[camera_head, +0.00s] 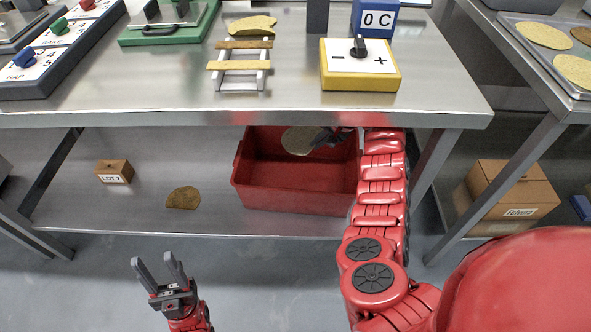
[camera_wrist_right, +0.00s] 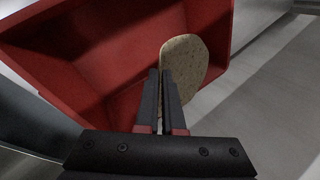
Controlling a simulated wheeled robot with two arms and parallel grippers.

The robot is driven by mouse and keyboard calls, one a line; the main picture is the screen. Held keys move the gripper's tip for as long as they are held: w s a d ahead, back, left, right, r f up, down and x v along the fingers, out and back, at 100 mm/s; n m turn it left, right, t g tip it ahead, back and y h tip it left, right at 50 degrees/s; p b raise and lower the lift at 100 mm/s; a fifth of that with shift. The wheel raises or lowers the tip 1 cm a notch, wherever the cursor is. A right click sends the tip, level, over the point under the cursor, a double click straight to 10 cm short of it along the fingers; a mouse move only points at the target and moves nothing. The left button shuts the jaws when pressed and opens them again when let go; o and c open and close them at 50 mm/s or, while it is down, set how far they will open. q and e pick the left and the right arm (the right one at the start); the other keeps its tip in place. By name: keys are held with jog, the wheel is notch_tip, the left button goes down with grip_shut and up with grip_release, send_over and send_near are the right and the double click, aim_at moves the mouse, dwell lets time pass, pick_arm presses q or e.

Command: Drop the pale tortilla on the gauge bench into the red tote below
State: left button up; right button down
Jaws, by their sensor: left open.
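The red tote (camera_head: 295,200) stands on the lower shelf under the bench. My right gripper (camera_head: 322,138) reaches under the bench top, at the tote's upper opening. Its fingers are closed together on the edge of the pale tortilla (camera_head: 298,141). In the right wrist view the tortilla (camera_wrist_right: 184,70) hangs from the fingertips, with the red tote (camera_wrist_right: 80,60) behind it and the tote's right wall beside it. My left gripper (camera_head: 158,264) is open and empty, low in front of the bench.
A brown tortilla piece (camera_head: 183,198) and a LOT 1 block (camera_head: 114,171) lie on the lower shelf. Cardboard boxes (camera_head: 512,190) stand at right.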

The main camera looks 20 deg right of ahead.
notch_tip(320, 180, down, 6)
jog(key=b, duration=0.5)
jog(key=shift+w, duration=0.1)
jog(key=c, duration=1)
grip_release()
jog(key=shift+o, duration=0.2)
jog(key=p+v, duration=0.2)
jog(key=v, duration=0.5)
jog(key=shift+r, duration=0.3)
